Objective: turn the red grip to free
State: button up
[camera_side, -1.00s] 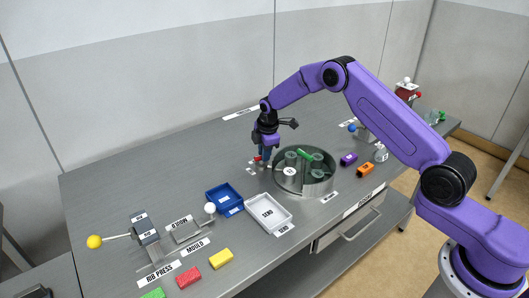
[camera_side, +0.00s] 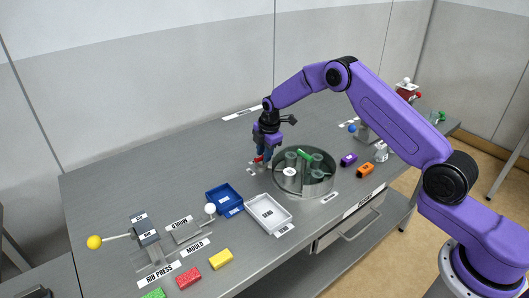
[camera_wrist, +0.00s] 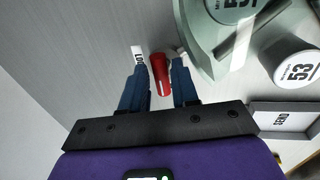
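The red grip (camera_wrist: 160,74) lies between the two blue fingers of my gripper (camera_wrist: 160,84) in the wrist view. In the side view the red grip (camera_side: 258,159) shows as a small red patch at the fingertips of my gripper (camera_side: 264,157), low over the table. A white label (camera_wrist: 138,56) beside the grip is partly hidden by the left finger. Its full word cannot be read, and I cannot read a "free" mark.
A round drum (camera_side: 303,183) with green parts stands close to the right of my gripper. A blue tray (camera_side: 238,211) and a white tray (camera_side: 287,226) lie in front. Orange (camera_side: 365,170) and purple (camera_side: 348,159) blocks lie to the right.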

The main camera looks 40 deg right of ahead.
jog(key=s+r, duration=0.3)
jog(key=r, duration=1.4)
jog(key=shift+s, duration=0.2)
